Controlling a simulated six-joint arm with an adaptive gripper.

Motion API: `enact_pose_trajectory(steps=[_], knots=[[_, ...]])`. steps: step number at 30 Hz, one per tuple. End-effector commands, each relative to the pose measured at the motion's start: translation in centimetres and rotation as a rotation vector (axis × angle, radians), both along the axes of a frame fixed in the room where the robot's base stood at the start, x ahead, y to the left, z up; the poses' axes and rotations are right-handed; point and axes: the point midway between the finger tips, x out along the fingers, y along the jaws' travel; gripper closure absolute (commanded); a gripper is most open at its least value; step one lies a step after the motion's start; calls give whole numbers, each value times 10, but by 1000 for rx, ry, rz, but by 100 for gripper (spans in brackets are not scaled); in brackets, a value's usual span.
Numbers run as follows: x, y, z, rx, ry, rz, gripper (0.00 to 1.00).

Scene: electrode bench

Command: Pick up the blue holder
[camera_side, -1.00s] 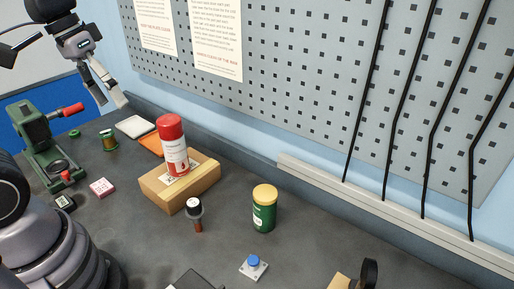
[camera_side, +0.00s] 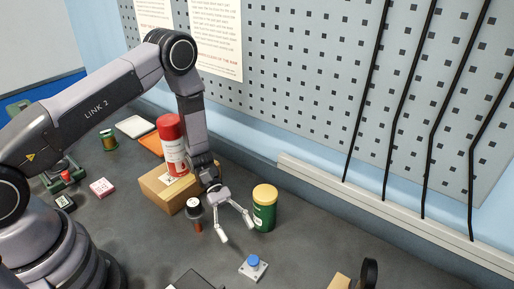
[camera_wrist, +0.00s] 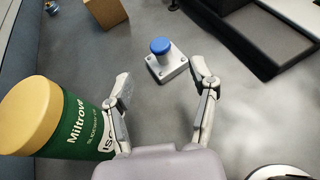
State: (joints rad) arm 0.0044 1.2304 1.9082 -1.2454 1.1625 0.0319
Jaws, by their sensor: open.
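The blue holder (camera_side: 254,261) is a small blue round knob on a light square plate, standing on the dark bench at the lower middle of the side view. It also shows in the wrist view (camera_wrist: 161,47), upper middle, with its plate below the blue top. My gripper (camera_side: 238,233) is open and empty, pointing down, above and behind the holder in the side view. In the wrist view its two fingers (camera_wrist: 163,88) are spread wide, with the holder lying ahead between and beyond the fingertips, not touched.
A green jar with a yellow lid (camera_side: 264,208) stands close beside my right finger; it fills the left of the wrist view. A cardboard box (camera_side: 180,188) with a red-capped bottle (camera_side: 172,145) is behind my gripper. A dark-topped brown-handled item (camera_side: 195,214) stands left of it.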

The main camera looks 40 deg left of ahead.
Motion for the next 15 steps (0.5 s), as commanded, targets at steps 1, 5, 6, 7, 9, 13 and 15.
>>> enact_pose_trajectory(steps=[1, 5, 6, 7, 9, 13, 15], knots=[[-2, -1, -8, -3, 20, 15, 41], [-5, -7, -17, -7, 37, 30, 41], [-6, -10, -19, -7, 39, 31, 41], [-7, -13, -20, -6, 38, 29, 41], [-9, -20, -23, -6, 38, 29, 41], [-14, -35, -27, -6, 38, 27, 41], [-17, -45, -30, -5, 38, 26, 41]])
